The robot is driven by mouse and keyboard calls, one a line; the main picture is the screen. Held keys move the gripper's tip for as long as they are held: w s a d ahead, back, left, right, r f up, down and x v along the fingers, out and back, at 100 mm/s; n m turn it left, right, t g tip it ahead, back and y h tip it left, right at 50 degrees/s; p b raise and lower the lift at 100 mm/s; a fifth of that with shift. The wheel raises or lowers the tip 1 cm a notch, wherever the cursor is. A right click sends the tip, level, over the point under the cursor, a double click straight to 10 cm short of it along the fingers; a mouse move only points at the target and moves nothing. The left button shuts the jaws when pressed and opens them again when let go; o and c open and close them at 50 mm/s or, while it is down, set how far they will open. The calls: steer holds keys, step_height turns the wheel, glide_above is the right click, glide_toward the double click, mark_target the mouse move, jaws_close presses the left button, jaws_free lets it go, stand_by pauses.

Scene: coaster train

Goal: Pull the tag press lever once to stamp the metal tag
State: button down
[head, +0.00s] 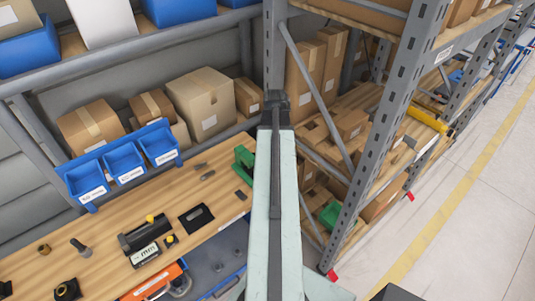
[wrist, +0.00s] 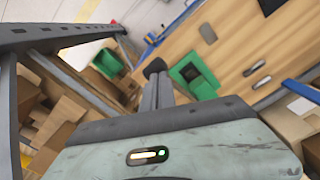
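A green bench device (head: 243,160), which may be the tag press, stands at the right end of the wooden workbench, partly hidden behind my arm. In the wrist view it is a green frame (wrist: 193,74) with a dark opening. My gripper (wrist: 158,88) shows there as two dark fingers close together, with no clear gap, just left of the green device. A dark rounded end (wrist: 154,68) shows at their tips; I cannot tell whether it is the lever's knob. My gripper (head: 277,100) is small in the head view. I cannot make out the metal tag.
A black device (head: 145,243) with a yellow knob and a dark plate (head: 196,216) lie on the workbench (head: 110,225). Blue bins (head: 125,163) stand behind. A grey shelf upright (head: 385,140) and cartons are close right of my arm. Open floor (head: 470,220) is farther right.

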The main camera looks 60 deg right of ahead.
steer(key=shift+f, duration=0.4)
steer(key=shift+f+b, duration=0.1)
steer(key=shift+b, duration=0.25)
steer(key=shift+s+a+f+b, duration=0.1)
steer(key=shift+s+f+b, duration=0.1)
steer(key=shift+f+b, duration=0.4)
steer(key=shift+s+a+f+b, duration=0.1)
steer(key=shift+s+f+b, duration=0.1)
steer(key=shift+f+b, duration=0.4)
steer(key=shift+f, duration=0.1)
steer(key=shift+s+f+b, duration=0.3)
steer(key=shift+f+b, duration=0.45)
steer(key=shift+b, duration=0.1)
step_height(320, 180, up, 13)
steer(key=p, duration=1.3)
steer(key=shift+r, duration=0.1)
